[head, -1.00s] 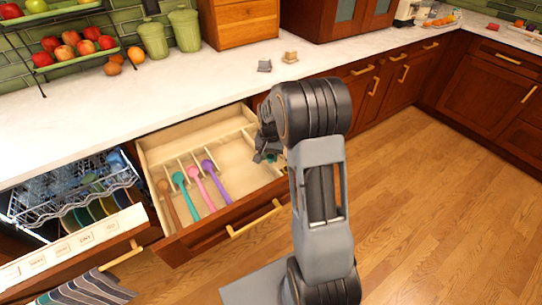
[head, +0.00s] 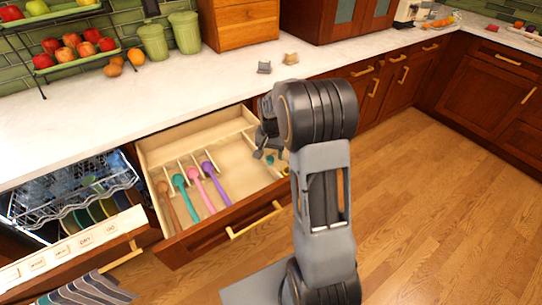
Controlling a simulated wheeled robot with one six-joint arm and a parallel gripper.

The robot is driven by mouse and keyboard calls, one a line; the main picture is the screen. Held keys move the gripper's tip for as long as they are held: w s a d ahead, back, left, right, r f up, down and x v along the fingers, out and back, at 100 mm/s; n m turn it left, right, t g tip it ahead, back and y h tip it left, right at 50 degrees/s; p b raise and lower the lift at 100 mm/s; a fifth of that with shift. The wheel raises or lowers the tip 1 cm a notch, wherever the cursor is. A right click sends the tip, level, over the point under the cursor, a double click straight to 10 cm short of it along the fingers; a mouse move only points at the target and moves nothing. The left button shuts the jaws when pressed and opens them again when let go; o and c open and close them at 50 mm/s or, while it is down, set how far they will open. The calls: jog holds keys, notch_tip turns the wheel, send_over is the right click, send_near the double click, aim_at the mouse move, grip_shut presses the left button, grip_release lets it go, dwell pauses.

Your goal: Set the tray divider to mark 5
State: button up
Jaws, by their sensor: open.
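The open drawer holds a pale wooden tray (head: 186,144) with low slats at its left. A thin upright wooden strip (head: 249,141), which looks like the divider, stands toward the tray's right, partly hidden by my arm. I cannot read any marks. My gripper (head: 264,152) is open over the right part of the tray, close to the strip. I cannot tell if it touches the strip. Several spoons lie between the slats: a brown one (head: 171,207), a teal one (head: 186,192), a pink one (head: 201,187) and a purple one (head: 216,183).
Small teal and yellow items (head: 284,170) show in the drawer's right end, partly behind my arm. The open dishwasher rack (head: 75,195) is at the left. Two small grey and tan items (head: 264,68) stand on the white counter (head: 150,95). The floor at right is clear.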

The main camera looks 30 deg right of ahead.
notch_tip(320, 180, up, 11)
jog(key=shift+r+p, duration=0.15)
jog(key=shift+p, duration=0.15)
dwell(0.5)
